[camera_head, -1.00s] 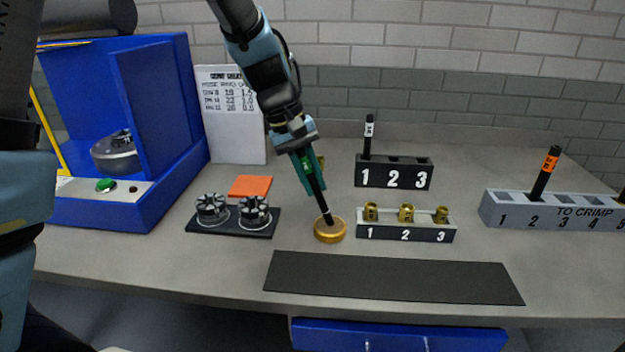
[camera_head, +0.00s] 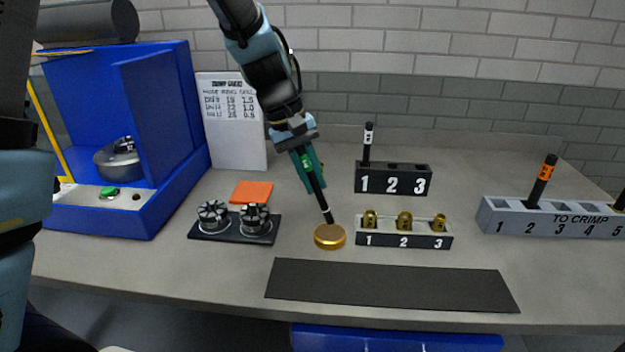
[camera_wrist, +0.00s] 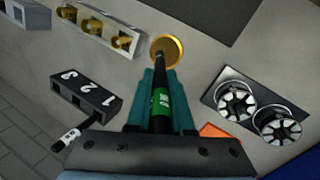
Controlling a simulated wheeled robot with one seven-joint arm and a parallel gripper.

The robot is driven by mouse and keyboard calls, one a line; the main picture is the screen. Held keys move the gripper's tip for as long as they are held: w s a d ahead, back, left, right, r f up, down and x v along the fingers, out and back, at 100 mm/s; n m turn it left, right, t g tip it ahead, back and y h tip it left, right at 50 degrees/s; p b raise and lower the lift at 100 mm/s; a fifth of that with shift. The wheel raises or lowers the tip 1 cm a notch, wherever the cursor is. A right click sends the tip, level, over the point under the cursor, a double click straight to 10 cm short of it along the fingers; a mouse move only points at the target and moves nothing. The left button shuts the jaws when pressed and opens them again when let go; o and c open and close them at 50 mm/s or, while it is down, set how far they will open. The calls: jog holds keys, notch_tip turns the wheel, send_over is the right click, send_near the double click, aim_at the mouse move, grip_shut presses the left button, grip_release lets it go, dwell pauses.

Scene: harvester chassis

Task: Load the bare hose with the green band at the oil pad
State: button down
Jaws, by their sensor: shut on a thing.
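My gripper (camera_head: 311,180), with teal fingers, is shut on a black hose (camera_head: 322,203) that has a green band (camera_head: 306,161). The hose hangs slightly tilted, its lower end with a pale ring pointing down. The round gold oil pad (camera_head: 330,236) lies on the bench just below that end. The end appears at or just above the pad's far edge; I cannot tell whether they touch. In the wrist view, the green band (camera_wrist: 161,101) shows between the fingers and the hose end overlaps the gold pad (camera_wrist: 167,50).
A rack of several brass fittings (camera_head: 404,240) stands right of the pad. Behind it is a black numbered rack (camera_head: 393,180) holding a white-banded hose. A black die tray (camera_head: 235,229) is left. A grey "TO CRIMP" rack (camera_head: 560,218) is right. A dark mat (camera_head: 390,286) lies bare in front.

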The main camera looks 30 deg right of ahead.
jog(key=shift+r+p, duration=1.55)
jog(key=shift+r, duration=0.7)
